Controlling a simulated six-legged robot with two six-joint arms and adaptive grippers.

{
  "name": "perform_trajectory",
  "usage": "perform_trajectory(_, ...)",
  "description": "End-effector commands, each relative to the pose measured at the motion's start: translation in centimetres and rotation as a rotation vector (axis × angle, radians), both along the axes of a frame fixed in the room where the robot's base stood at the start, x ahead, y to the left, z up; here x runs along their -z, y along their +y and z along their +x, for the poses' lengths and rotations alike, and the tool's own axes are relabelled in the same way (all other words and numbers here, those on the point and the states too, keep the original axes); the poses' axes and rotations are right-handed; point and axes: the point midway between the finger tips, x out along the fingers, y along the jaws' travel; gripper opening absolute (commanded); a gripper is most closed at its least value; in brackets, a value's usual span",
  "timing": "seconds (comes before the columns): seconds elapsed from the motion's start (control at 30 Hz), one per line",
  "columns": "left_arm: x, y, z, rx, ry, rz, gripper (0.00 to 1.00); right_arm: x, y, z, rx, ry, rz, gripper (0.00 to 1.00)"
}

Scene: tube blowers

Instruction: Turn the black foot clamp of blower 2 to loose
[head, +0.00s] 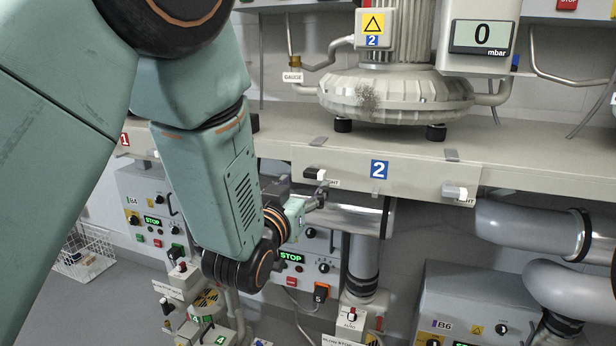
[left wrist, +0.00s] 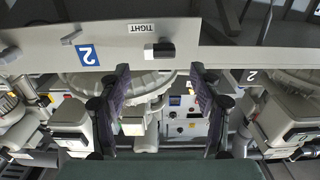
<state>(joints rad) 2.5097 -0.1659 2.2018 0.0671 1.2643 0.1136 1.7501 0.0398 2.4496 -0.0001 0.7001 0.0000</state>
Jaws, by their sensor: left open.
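The black foot clamp of blower 2 (head: 314,173) is a small black block with a white end on the front of the bench rail, left of the blue "2" sign (head: 379,169). In the left wrist view the clamp (left wrist: 162,50) lies beside a "TIGHT" label (left wrist: 140,27). My left gripper (head: 318,194) is just below the clamp in the head view, apart from it as far as I can tell. In the left wrist view my left gripper (left wrist: 158,88) has its two fingers spread, with nothing between them and the clamp beyond the tips. My right gripper is not in view.
Blower 2 (head: 395,90) stands on the bench above. A white clamp (head: 455,192) sits further right on the rail. A large grey pipe (head: 345,216) runs just under the rail near my gripper. Control boxes with "STOP" displays (head: 291,257) stand below.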

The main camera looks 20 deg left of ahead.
Motion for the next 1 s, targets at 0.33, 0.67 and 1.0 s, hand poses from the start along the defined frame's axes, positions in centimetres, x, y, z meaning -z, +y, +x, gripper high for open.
perform_trajectory(0.33,0.1,-0.2,4.9,0.0,0.002,-0.001,0.64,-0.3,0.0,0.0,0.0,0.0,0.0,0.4)
perform_trajectory(0.67,0.1,0.0,6.0,-0.001,0.004,0.0,0.64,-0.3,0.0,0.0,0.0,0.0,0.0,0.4)
perform_trajectory(1.0,0.1,0.1,5.9,0.0,0.003,0.0,0.49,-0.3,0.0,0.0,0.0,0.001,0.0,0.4)
